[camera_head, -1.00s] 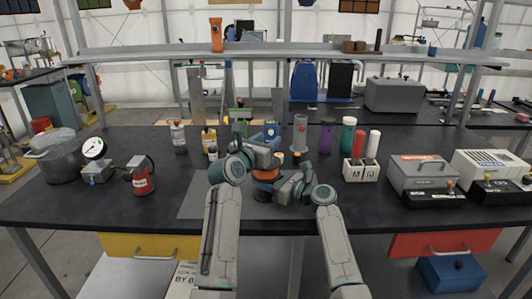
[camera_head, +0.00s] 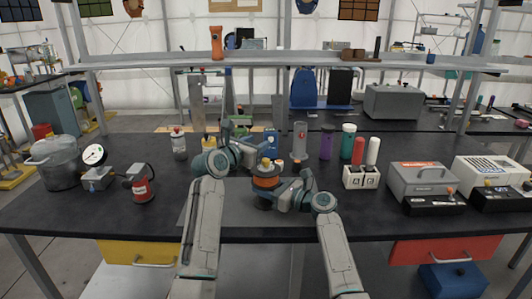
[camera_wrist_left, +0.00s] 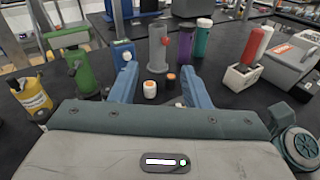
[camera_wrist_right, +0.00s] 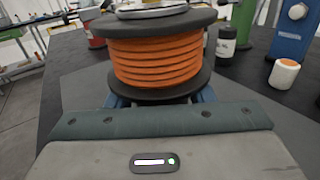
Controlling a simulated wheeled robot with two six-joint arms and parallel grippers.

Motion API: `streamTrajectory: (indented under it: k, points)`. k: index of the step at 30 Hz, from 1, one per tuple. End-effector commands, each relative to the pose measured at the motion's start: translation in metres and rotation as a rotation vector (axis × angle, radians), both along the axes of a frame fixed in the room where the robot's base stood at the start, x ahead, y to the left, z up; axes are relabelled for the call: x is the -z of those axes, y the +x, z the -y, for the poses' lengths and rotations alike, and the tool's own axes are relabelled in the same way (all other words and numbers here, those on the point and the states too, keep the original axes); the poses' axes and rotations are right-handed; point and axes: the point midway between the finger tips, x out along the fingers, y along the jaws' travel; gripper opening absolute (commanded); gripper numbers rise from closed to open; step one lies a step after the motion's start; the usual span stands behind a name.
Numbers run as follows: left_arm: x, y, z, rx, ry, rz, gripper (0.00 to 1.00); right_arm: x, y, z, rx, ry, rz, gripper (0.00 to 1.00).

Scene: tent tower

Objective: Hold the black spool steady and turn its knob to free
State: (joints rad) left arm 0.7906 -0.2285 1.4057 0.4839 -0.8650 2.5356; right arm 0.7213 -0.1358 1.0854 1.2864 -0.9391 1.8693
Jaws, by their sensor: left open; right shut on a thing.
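The black spool (camera_head: 265,194) stands upright near the middle of the table's front, wound with orange cord (camera_head: 265,182). It also fills the top of the right wrist view (camera_wrist_right: 158,58), with part of a silvery round piece (camera_wrist_right: 152,11) on its upper flange. A small yellowish piece shows above it in the head view; I cannot tell whether this is the knob. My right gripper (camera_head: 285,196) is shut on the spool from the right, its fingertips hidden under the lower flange. My left gripper (camera_head: 248,149) is open and empty, up and behind the spool; its blue fingers (camera_wrist_left: 159,72) are apart.
Small orange-capped jars (camera_wrist_left: 150,89) stand behind the spool. A yellow bottle (camera_wrist_left: 33,94), a green device (camera_wrist_left: 82,70) and a clear cylinder (camera_wrist_left: 158,47) are near the left gripper. A white block with red and white tubes (camera_head: 361,177) stands right. The front table edge is clear.

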Motion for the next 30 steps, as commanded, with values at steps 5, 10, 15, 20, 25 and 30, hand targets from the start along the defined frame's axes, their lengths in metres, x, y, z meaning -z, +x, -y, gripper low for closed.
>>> streamTrajectory:
  k: [5, 10, 15, 20, 25, 30]
  points:
    - [0.069, 0.018, -0.068, 0.098, 0.132, -0.074, 0.42, -0.001, 0.000, 0.000, 0.001, 0.001, 0.001, 0.04]
    - [0.090, 0.011, -0.073, 0.353, 0.120, -0.129, 0.42, 0.000, 0.000, 0.000, 0.000, 0.000, 0.000, 0.04]
    - [0.081, -0.007, -0.072, 0.614, 0.041, -0.110, 0.42, 0.000, 0.000, 0.000, 0.000, 0.000, 0.000, 0.04]
    - [0.064, -0.023, -0.079, 0.785, -0.038, -0.042, 0.42, 0.000, 0.000, 0.000, 0.001, 0.000, 0.000, 0.04]
    - [0.052, -0.032, -0.087, 0.870, -0.088, 0.015, 0.42, 0.000, 0.000, 0.000, 0.000, 0.000, 0.000, 0.04]
    - [0.048, -0.033, -0.077, 0.891, -0.100, 0.031, 0.42, 0.000, 0.000, 0.000, 0.000, 0.000, 0.000, 0.04]
